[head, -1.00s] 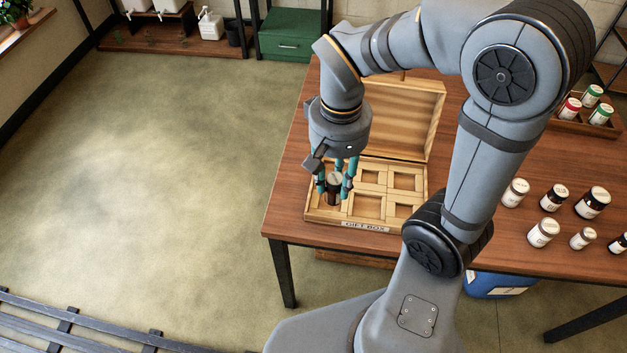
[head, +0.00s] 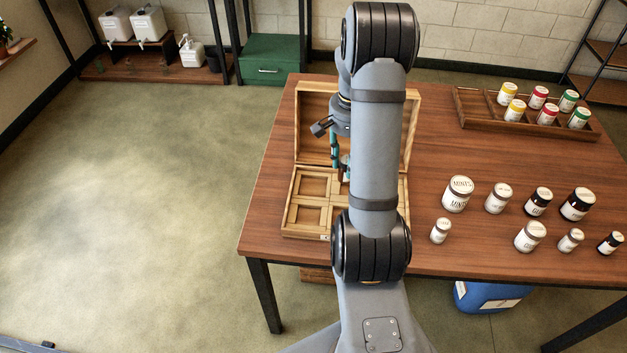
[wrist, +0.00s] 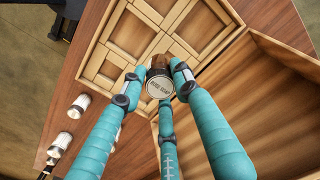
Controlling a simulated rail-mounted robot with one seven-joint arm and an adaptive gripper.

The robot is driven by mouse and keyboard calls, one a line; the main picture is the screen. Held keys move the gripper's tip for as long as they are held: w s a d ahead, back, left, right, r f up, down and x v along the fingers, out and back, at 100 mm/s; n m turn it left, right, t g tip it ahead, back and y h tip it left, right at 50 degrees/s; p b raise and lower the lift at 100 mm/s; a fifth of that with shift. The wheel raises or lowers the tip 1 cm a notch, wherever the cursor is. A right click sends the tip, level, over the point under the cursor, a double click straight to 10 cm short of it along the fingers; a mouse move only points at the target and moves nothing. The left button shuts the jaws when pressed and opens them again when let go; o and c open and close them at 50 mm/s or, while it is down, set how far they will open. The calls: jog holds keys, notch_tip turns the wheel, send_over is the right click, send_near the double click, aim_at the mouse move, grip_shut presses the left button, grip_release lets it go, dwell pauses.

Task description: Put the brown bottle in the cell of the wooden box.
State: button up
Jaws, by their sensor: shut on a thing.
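The brown bottle (wrist: 159,80) shows in the wrist view with its pale labelled cap facing the camera. My gripper (wrist: 160,78) has its teal fingers closed around it. The open wooden box (head: 291,223) stands at the table's left end, its lid raised at the back. Its square cells show below and beyond the bottle in the wrist view, and the visible ones look empty. In the head view my gripper (head: 341,165) is over the box, but my arm hides most of it, the bottle and the right-hand cells. I cannot tell the bottle's height above the cells.
Several white and dark jars (head: 498,198) stand on the table right of the box. A divided wooden tray (head: 475,118) with coloured-lid jars lies at the back right. A blue container (head: 490,297) is under the table. The raised lid (wrist: 245,110) is close to my fingers.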

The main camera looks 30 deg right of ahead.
jog(key=shift+w+a+f+p, duration=0.55)
jog(key=shift+w+a+f, duration=0.35)
jog(key=shift+w+f, duration=0.6)
jog(key=shift+w+a+f+p, duration=0.55)
jog(key=shift+w+a+f, duration=0.3)
jog(key=shift+w+f, duration=0.65)
jog(key=shift+w+a+f+p, duration=0.55)
jog(key=shift+w+a+f, duration=0.5)
jog(key=shift+f, duration=0.8)
jog(key=shift+d, duration=0.15)
jog(key=shift+f, duration=0.2)
jog(key=o, duration=1.2)
jog(key=shift+w, duration=0.1)
jog(key=shift+r, duration=0.1)
